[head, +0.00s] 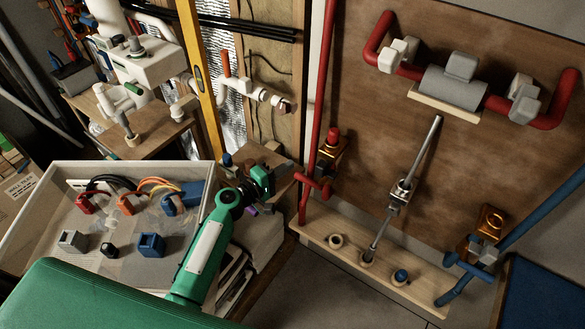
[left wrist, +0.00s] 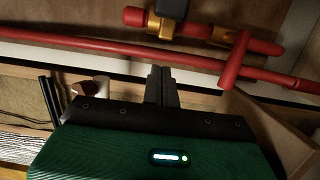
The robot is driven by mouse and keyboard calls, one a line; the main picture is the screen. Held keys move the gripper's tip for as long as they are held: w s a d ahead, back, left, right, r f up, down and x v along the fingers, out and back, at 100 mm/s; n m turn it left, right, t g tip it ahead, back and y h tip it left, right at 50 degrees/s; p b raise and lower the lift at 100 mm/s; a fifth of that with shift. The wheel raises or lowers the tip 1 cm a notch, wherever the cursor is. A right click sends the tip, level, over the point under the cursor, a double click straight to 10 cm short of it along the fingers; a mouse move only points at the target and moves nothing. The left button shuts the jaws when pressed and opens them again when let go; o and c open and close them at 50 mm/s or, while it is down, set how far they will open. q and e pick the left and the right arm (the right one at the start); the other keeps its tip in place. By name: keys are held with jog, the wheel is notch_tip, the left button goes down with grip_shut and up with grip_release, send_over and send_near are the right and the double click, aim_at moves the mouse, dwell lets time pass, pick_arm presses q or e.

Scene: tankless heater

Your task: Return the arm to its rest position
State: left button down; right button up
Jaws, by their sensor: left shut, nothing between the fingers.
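My left arm, green, comes up from the bottom left of the head view. Its left gripper (head: 288,168) is in front of the wooden wall, a little left of the red pipe (head: 322,110). In the left wrist view the two dark fingers of the left gripper (left wrist: 161,82) are together, with nothing seen between them. The red pipe (left wrist: 200,57) runs across behind the fingertips there; I cannot tell the exact gap. My right gripper is in neither view.
A grey bin (head: 20,235) with connectors and cables stands left of my arm. A wooden base (head: 345,262) holds a metal rod (head: 415,165). A brown panel carries a grey cylinder (head: 452,88) on red pipe. A blue pipe (head: 530,218) is at the right. Bare floor shows at the bottom middle.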

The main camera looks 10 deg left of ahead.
pick_arm(q)
jog(key=b+v, duration=0.2)
jog(key=v, duration=0.4)
jog(key=s+d+f+m+g, duration=0.2)
jog(key=s+m+g, duration=0.1)
jog(key=s, duration=0.2)
jog(key=s+d+f+m+g+y, duration=0.1)
jog(key=s+d+f+m+g, duration=0.1)
jog(key=s+d+m, duration=0.3)
jog(key=s+f+m+g, duration=0.1)
jog(key=s+m+g, duration=0.15)
jog(key=s, duration=0.35)
jog(key=s+a+m+g+y, duration=0.1)
jog(key=s+a+g+y, duration=0.1)
jog(key=s+a+y, duration=0.45)
jog(key=s+a+m+g+y, duration=0.2)
jog(key=s+y, duration=0.1)
jog(key=s, duration=0.6)
notch_tip(320, 180, down, 29)
jog(key=g, duration=0.1)
jog(key=s+a+f+g, duration=0.1)
jog(key=s+a+f, duration=0.2)
jog(key=s+f, duration=1.6)
notch_tip(320, 180, down, 2)
jog(key=shift+f, duration=0.2)
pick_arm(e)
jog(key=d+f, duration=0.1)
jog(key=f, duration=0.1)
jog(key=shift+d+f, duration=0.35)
